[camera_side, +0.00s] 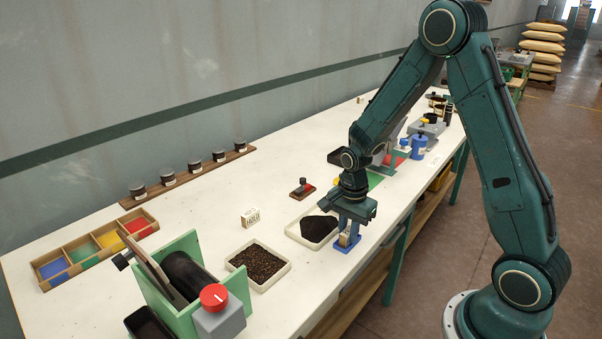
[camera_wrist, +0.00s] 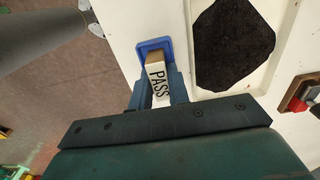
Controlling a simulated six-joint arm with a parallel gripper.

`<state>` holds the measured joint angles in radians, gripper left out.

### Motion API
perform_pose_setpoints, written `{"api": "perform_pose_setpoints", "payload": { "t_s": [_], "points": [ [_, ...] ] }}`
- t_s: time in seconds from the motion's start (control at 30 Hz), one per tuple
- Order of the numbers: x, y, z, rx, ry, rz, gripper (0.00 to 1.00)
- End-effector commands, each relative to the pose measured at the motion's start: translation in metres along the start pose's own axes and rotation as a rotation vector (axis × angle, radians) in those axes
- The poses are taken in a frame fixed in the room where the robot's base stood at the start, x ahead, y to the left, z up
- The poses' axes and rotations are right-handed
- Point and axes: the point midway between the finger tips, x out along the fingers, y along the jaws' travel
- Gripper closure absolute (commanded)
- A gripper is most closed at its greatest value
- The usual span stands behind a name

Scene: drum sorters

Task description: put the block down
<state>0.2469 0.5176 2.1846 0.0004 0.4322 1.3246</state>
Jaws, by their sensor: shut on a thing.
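The block (camera_wrist: 156,84) has a white face lettered PASS and a tan wooden side. My gripper (camera_wrist: 160,92) is shut on it, with a blue-grey finger on each side. In the side view my gripper (camera_side: 349,232) points down at the table's front edge, and the block (camera_side: 345,239) shows between its fingers. A small blue tray (camera_wrist: 143,44) lies under the block, and it also shows in the side view (camera_side: 342,249). I cannot tell whether the block touches the tray.
A white tray with dark grains (camera_side: 300,232) stands close beside the blue tray. Another tray (camera_side: 259,266) holds brown grains. A small lettered block (camera_side: 250,218) stands on the white table (camera_side: 215,220). A green-sided drum machine (camera_side: 190,270) is at the near end.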

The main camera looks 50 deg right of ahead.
Motion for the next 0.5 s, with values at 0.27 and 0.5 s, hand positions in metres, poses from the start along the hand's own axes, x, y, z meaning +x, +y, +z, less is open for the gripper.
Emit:
{"api": "perform_pose_setpoints", "payload": {
  "t_s": [0.27,0.5],
  "points": [
    [0.0114,0.0035,0.0009,0.000,-0.003,0.011,0.63],
    [0.0116,0.0046,-0.0002,0.002,0.000,0.013,0.61]
  ]
}}
